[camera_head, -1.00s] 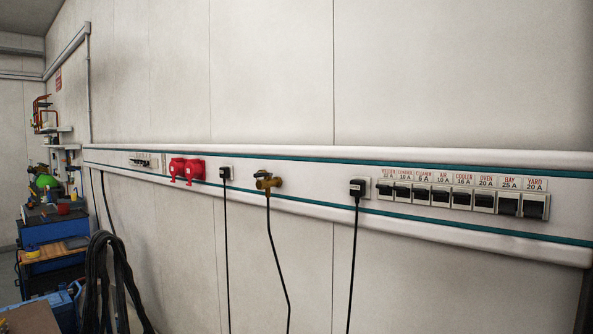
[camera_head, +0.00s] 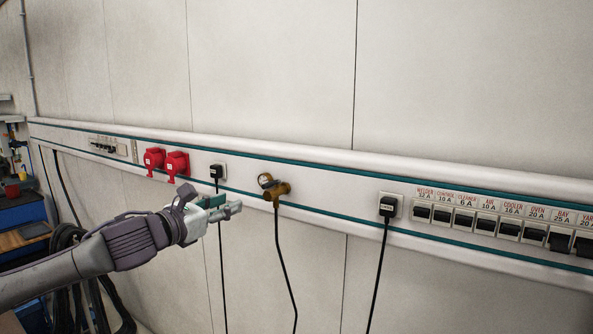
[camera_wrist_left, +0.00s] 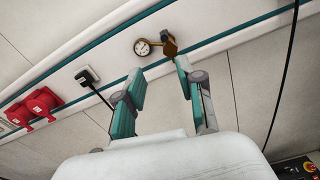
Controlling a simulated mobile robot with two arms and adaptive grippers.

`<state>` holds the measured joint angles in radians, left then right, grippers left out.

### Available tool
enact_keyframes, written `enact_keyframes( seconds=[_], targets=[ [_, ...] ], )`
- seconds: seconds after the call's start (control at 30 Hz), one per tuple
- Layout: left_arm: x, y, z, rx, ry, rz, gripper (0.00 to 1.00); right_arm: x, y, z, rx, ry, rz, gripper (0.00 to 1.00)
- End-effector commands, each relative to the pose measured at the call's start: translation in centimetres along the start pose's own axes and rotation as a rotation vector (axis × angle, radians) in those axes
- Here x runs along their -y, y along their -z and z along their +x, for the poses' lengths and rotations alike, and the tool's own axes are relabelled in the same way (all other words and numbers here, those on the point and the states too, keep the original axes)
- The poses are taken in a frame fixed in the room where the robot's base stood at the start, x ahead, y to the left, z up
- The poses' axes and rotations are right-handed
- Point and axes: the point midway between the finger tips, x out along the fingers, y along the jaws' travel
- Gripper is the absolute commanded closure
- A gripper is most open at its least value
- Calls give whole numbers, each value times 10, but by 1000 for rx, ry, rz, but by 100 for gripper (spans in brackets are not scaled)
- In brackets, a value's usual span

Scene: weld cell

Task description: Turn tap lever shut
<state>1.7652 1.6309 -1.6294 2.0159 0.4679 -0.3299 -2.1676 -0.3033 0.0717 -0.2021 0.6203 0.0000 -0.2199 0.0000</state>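The brass tap (camera_head: 275,187) sits on the white wall rail with a dark hose hanging from it. A small round gauge shows on it, clearer in the left wrist view, where the tap (camera_wrist_left: 168,43) is just beyond the fingers. I cannot make out the lever clearly. My left gripper (camera_head: 232,209) is to the left of the tap and a little below it, apart from it. In the left wrist view its two fingers (camera_wrist_left: 160,88) are spread with nothing between them. My right gripper is not in view.
A black plug (camera_head: 217,172) with a hanging cable is behind and above the left gripper. Red sockets (camera_head: 165,161) are further left. Another black plug (camera_head: 388,207) and a row of labelled breakers (camera_head: 500,226) are to the right. The wall above the rail is clear.

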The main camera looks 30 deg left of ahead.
Motion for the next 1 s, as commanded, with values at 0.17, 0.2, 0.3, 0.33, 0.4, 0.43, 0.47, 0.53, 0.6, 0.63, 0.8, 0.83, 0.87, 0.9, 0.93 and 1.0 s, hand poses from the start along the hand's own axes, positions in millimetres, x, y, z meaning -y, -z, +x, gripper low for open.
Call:
enact_keyframes(
  seconds=[0.17, 0.2, 0.3, 0.33, 0.4, 0.43, 0.47, 0.53, 0.6, 0.63, 0.8, 0.83, 0.87, 0.9, 0.93, 1.0],
  targets=[
    [-1, -7, -7, 11, -4, 38, 62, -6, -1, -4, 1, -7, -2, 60],
    [-1, -7, -3, 11, -3, 38, 62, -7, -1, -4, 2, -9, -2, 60],
    [0, -8, 12, 11, -3, 39, 62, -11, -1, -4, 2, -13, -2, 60],
    [0, -9, 18, 12, -3, 39, 62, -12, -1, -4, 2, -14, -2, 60],
    [0, -8, 32, 10, -2, 40, 62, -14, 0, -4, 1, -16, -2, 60],
    [0, -8, 39, 10, -3, 39, 62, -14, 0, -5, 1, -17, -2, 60],
    [0, -8, 46, 10, -3, 42, 62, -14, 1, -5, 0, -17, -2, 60],
    [0, -8, 62, 10, -3, 40, 62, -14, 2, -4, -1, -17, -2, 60],
    [0, -8, 76, 9, -3, 41, 62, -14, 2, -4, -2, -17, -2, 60],
    [0, -8, 82, 9, -3, 39, 62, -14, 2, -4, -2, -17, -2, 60],
    [-1, -8, 110, 9, -4, 38, 62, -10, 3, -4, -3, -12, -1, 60],
    [-1, -8, 113, 9, -4, 37, 62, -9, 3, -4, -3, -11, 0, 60],
    [-2, -8, 116, 9, -4, 37, 62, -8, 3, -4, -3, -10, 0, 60],
    [-1, -8, 120, 10, -4, 37, 62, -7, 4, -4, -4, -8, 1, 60],
    [-1, -8, 122, 10, -4, 37, 62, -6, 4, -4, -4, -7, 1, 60],
    [-2, -8, 126, 10, -5, 37, 62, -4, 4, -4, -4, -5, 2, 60]
  ],
)
